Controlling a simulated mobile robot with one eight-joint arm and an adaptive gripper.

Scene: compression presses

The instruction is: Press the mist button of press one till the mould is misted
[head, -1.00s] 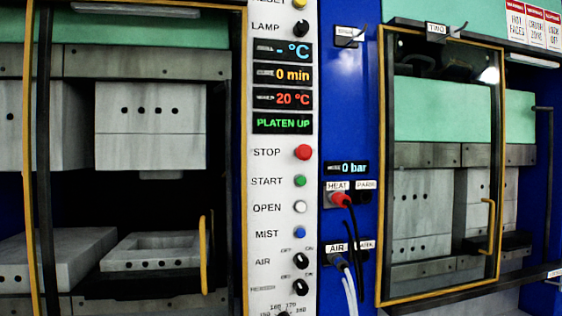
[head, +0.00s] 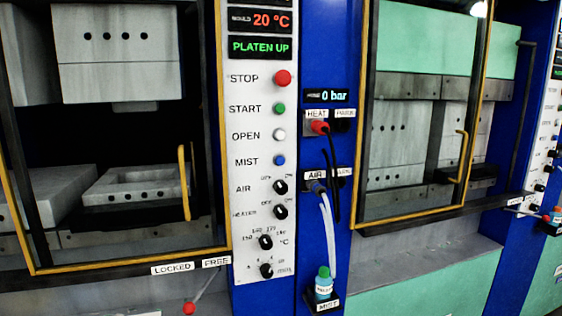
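The blue mist button (head: 280,160) sits on the white control panel (head: 245,190) of the left press, beside the label MIST and below the white OPEN button (head: 279,135). The panel display (head: 262,47) reads PLATEN UP, and the mould display reads 20 °C. The left press shows an upper mould block (head: 118,40) raised above a lower mould (head: 135,187) with a hollow in its top. The yellow-framed door stands before them. I cannot make out any mist on the mould. My gripper is not in view.
A red-knobbed lever (head: 189,307) is under the LOCKED/FREE label. Red heat plug (head: 319,127) and air hoses (head: 328,235) hang on the column. Press two's framed door (head: 458,150) is at right.

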